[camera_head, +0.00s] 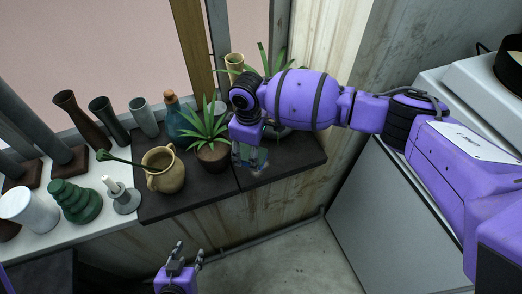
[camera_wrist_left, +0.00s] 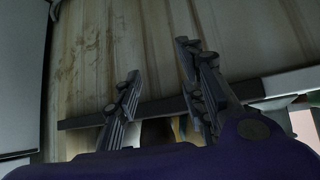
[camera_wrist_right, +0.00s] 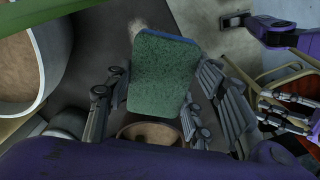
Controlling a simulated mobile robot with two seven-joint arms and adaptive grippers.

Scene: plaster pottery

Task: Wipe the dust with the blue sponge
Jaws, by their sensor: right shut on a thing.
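My right gripper (camera_wrist_right: 150,110) is shut on the sponge (camera_wrist_right: 163,72), which shows a green face and a blue edge in the right wrist view. In the head view this gripper (camera_head: 250,152) points down over the right part of the dark shelf, and the sponge is mostly hidden there. A pale tan patch (camera_wrist_right: 121,88), perhaps dust, shows on the dark surface beside the sponge. I cannot tell whether the sponge touches the surface. My left gripper (camera_head: 182,256) is open and empty, low in front of the shelf; its spread fingers also show in the left wrist view (camera_wrist_left: 160,95).
A potted plant (camera_head: 213,154) stands just left of my right gripper, with another plant behind it. A tan jug (camera_head: 164,172), a teal bottle (camera_head: 180,122) and several vases stand further left. A round pot (camera_wrist_right: 22,75) is close in the right wrist view. The floor (camera_head: 275,262) is clear.

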